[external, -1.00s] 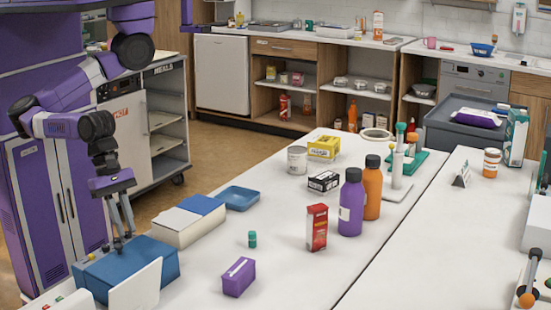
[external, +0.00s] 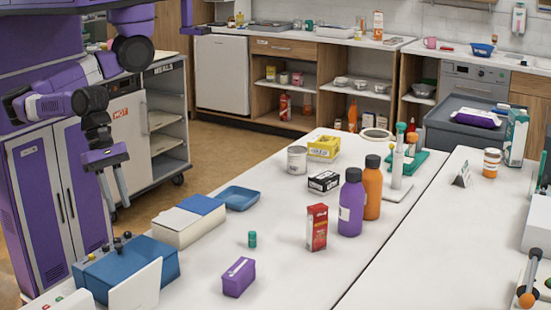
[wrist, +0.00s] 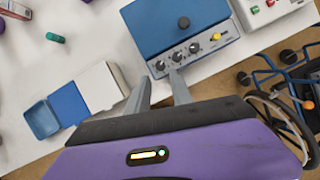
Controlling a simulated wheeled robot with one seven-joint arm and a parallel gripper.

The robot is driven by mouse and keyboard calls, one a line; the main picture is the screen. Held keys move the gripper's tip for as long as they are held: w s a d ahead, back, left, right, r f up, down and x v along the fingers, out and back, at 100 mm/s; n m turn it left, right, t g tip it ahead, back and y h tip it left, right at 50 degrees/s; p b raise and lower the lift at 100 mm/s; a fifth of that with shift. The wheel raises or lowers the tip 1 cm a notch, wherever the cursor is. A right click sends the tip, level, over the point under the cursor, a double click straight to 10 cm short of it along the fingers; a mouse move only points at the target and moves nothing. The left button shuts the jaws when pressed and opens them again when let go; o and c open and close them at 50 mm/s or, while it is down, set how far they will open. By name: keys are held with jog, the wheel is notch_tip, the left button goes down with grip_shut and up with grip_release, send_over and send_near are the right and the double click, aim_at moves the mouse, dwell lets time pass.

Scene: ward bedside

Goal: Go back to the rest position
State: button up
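My gripper (external: 117,203) hangs over the near-left end of the white table, pointing down. Its two fingers are apart with nothing between them; the wrist view (wrist: 158,88) shows the same gap. Below the fingers is a blue box with knobs (external: 152,263), which also shows in the wrist view (wrist: 172,22). The fingers are clear of it in the external view. A white box with a blue lid part (external: 188,228) stands beside it, and a blue tray (external: 239,190) lies behind that.
A meal cart (external: 165,125) stands behind my arm. A wheeled frame (wrist: 295,95) shows at the wrist view's right.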

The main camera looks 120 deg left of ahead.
jog(key=shift+v, duration=0.75)
